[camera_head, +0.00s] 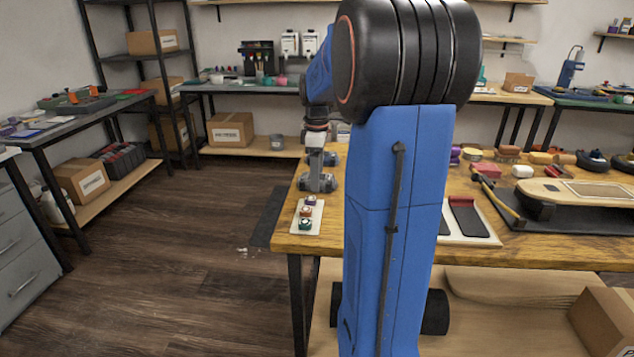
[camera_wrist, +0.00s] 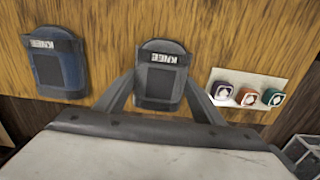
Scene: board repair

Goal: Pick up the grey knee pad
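The grey knee pad (camera_wrist: 160,72) lies on the wooden table top in the wrist view, its "KNEE" label at the far end. My gripper (camera_wrist: 159,84) is open, with one finger on each side of the pad. Whether the fingers touch it I cannot tell. A blue knee pad (camera_wrist: 60,70) lies to the left, apart from the gripper. In the head view my gripper (camera_head: 318,178) is low over the table's left end, and I cannot make out the grey pad there.
A white plate (camera_wrist: 278,82) with three small coloured pieces lies right of the grey pad. The table (camera_head: 292,242) ends just left of that plate in the head view. A skateboard-like board (camera_head: 580,191) and other items fill the table's right side.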

